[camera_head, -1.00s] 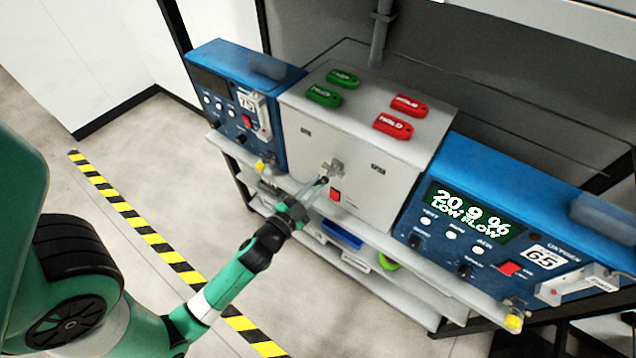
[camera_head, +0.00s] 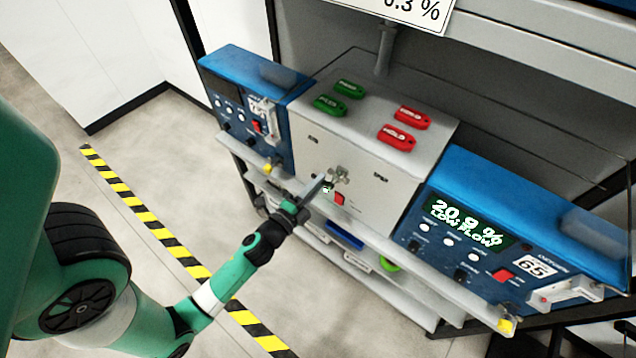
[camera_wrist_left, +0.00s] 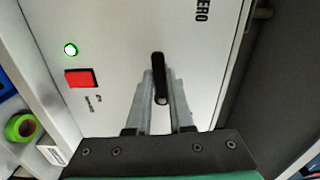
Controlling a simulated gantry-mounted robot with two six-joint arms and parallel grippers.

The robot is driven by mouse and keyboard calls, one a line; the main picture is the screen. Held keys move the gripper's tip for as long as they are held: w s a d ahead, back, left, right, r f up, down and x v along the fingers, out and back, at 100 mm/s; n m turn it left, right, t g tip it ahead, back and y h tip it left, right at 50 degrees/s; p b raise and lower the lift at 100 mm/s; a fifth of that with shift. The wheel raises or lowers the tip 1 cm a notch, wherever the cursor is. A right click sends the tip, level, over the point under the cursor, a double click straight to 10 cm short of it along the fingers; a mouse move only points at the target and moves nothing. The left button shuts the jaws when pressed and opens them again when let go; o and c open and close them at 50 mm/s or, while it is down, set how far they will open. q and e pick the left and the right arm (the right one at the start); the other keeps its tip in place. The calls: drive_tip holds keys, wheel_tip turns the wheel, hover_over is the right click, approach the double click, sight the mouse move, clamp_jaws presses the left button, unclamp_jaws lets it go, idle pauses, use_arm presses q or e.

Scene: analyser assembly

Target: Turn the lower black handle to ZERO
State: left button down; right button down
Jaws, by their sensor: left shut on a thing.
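The white-grey cabinet (camera_head: 360,160) stands in the middle of the bench, with a metal valve fitting (camera_head: 340,176) on its front. My left gripper (camera_head: 318,186) reaches its front face, low and near the middle. In the left wrist view the black handle (camera_wrist_left: 158,65) sits between the two fingertips of my left gripper (camera_wrist_left: 161,92), which are shut on it. The handle runs nearly upright in that picture. A ZERO label (camera_wrist_left: 201,10) shows above and to the right of it. In the head view the gripper hides the handle. My right gripper is not in view.
A red switch (camera_wrist_left: 80,78) and a lit green lamp (camera_wrist_left: 70,49) are left of the handle in the wrist view. Green tags (camera_head: 329,105) and red tags (camera_head: 397,137) lie on the cabinet top. Blue analysers stand left (camera_head: 255,65) and right (camera_head: 550,205).

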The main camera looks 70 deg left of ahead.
use_arm(q)
drive_tip(key=shift+r+m, duration=0.2)
drive_tip(key=shift+m, duration=0.3)
drive_tip(key=c, duration=0.8)
unclamp_jaws()
drive_tip(key=b+v, duration=0.5)
drive_tip(key=v, duration=0.6)
drive_tip(key=shift+s+d, duration=0.2)
drive_tip(key=shift+s, duration=0.1)
